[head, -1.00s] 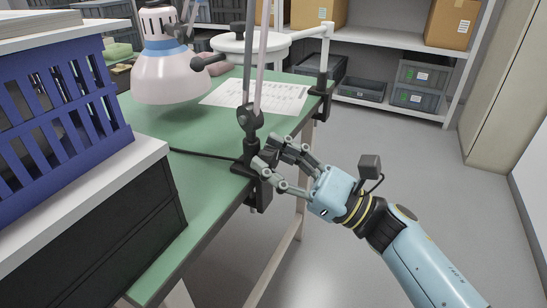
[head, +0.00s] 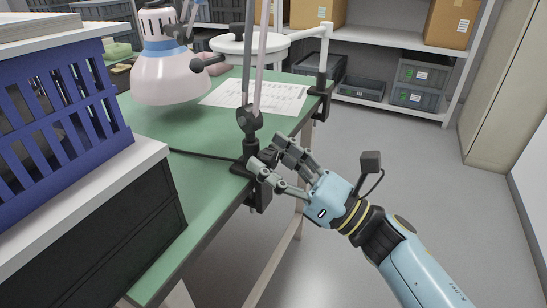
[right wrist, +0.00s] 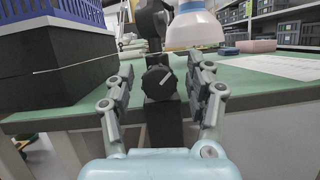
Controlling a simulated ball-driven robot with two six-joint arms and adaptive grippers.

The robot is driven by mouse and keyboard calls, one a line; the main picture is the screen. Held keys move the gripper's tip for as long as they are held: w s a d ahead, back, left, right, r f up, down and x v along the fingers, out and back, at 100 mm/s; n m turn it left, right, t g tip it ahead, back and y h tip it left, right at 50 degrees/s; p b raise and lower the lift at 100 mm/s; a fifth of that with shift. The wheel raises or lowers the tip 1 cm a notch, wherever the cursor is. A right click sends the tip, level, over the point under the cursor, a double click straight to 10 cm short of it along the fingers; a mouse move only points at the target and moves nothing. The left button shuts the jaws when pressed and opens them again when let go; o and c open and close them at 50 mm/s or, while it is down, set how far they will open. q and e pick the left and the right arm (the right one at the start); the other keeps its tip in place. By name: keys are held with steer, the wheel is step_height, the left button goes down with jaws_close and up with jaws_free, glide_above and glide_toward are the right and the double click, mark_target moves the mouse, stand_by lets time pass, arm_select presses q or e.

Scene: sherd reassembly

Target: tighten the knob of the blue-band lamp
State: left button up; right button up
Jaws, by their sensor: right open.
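The blue-band lamp has a pale pink shade with a blue band (head: 168,48) and hangs over the green bench at the upper left of the head view. Its rods run down to a black joint (head: 250,118) and a clamp on the bench edge. In the right wrist view, a dark ridged knob (right wrist: 159,82) with a pale line across its face sits on the clamp. My right gripper (head: 267,152) is open at the clamp. In the right wrist view its fingers (right wrist: 160,78) stand left and right of the knob, with gaps visible. My left gripper is out of view.
A blue crate (head: 60,105) on a black box stands on the left. A white lamp (head: 240,45) is clamped at the bench's far end. A paper sheet (head: 230,93) lies on the green bench (head: 190,235). The floor to the right is clear.

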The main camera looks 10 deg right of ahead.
steer(key=v, duration=1.2)
